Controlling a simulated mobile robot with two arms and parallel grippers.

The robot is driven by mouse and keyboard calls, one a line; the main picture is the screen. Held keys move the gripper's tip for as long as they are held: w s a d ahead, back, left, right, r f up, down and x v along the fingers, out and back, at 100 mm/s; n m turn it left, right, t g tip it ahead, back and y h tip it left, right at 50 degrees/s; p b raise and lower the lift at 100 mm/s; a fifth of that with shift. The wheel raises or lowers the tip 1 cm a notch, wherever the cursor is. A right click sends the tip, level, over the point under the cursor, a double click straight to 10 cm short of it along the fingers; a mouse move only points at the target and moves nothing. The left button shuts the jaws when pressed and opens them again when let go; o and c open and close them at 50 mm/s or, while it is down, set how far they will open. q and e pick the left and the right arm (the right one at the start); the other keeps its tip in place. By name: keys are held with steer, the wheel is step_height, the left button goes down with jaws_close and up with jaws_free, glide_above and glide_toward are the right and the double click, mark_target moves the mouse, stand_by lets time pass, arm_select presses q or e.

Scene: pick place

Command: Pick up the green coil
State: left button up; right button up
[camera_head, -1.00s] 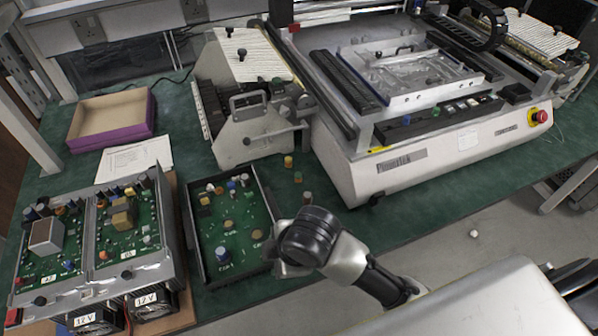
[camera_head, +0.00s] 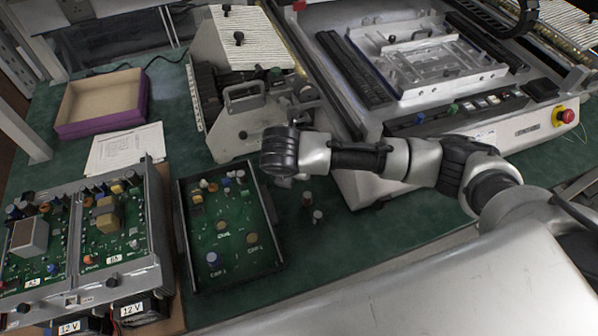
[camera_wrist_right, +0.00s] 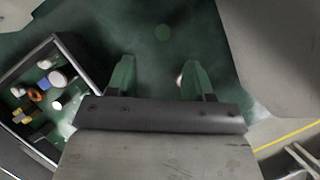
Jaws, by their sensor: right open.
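My right gripper (camera_wrist_right: 158,76) is open and empty, with its two fingers apart over the green table. In the head view the wrist hides the fingers and part of the table. A small dark part (camera_head: 307,199) stands there beside the tray; its colour is unclear. My left gripper is out of view.
A black-rimmed tray with a green circuit board (camera_head: 270,212) lies left of my gripper. Another small part (camera_head: 317,216) stands nearby. A grey feeder unit (camera_head: 232,135) and a large white machine (camera_head: 355,190) stand close behind. An open purple box (camera_head: 140,113) is at the back left.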

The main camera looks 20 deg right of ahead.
steer(key=shift+x, duration=1.05)
steer(key=x, duration=0.5)
steer(key=shift+w+d+r, duration=0.25)
steer(key=shift+w+d, duration=0.05)
steer(key=shift+d, duration=0.05)
steer(key=shift+w+f, duration=0.15)
steer(key=shift+f, duration=0.1)
steer(key=shift+c, duration=0.5)
jaws_close()
steer(key=shift+r, duration=0.1)
